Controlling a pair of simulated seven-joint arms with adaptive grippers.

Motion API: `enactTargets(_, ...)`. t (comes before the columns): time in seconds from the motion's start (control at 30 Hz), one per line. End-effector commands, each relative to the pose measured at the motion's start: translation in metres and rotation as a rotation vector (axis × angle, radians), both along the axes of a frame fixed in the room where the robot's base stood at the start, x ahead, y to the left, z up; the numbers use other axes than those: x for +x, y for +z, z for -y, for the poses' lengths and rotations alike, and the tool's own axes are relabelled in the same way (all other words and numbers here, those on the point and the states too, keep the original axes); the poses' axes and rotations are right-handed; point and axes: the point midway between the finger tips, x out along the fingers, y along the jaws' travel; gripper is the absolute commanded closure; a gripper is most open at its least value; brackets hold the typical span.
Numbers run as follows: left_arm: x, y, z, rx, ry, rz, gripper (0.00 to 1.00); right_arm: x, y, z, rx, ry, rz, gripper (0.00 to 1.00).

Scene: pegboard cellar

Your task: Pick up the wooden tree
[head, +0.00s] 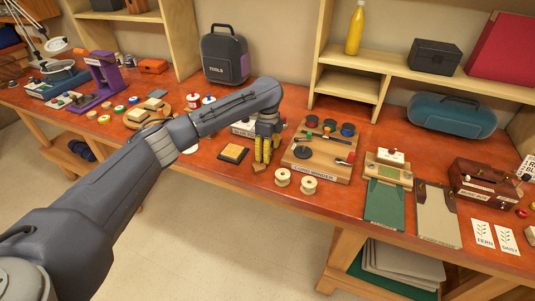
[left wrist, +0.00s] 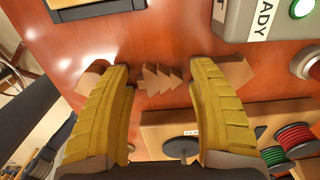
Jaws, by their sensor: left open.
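The wooden tree (left wrist: 160,80) is a small flat brown piece with a jagged outline. It lies on the orange-red bench between the two fingers of my left gripper (left wrist: 163,105) in the left wrist view. The yellow fingers are spread apart, with visible gaps on both sides of the tree. In the head view my left gripper (head: 267,150) points down at the bench, just left of the cord winder board. I cannot make out the tree there; the gripper seems to hide it. My right gripper is not in view.
Other wooden pieces lie beside the fingers, one on the left (left wrist: 90,75) and one on the right (left wrist: 235,70). The cord winder board (head: 314,175) stands close on the right. Two pale spools (head: 282,177) sit in front. A grey box marked READY (left wrist: 275,18) is nearby.

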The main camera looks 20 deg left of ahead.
Motion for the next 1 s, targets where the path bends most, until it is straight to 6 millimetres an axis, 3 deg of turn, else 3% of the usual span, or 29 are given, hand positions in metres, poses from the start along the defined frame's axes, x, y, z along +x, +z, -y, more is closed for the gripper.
enactTargets(0.2, 0.0, 0.0001, 0.0001, 0.0, 0.0, 0.0, 0.43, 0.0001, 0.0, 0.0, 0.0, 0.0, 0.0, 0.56)
enactTargets(0.53, 0.0, 0.0002, -0.0001, 0.0, 0.0, 0.0, 0.82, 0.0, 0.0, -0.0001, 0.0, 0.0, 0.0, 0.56)
enactTargets(1.0, 0.0002, 0.0017, -0.0002, 0.0, 0.001, 0.001, 0.83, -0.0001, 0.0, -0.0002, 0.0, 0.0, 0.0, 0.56)
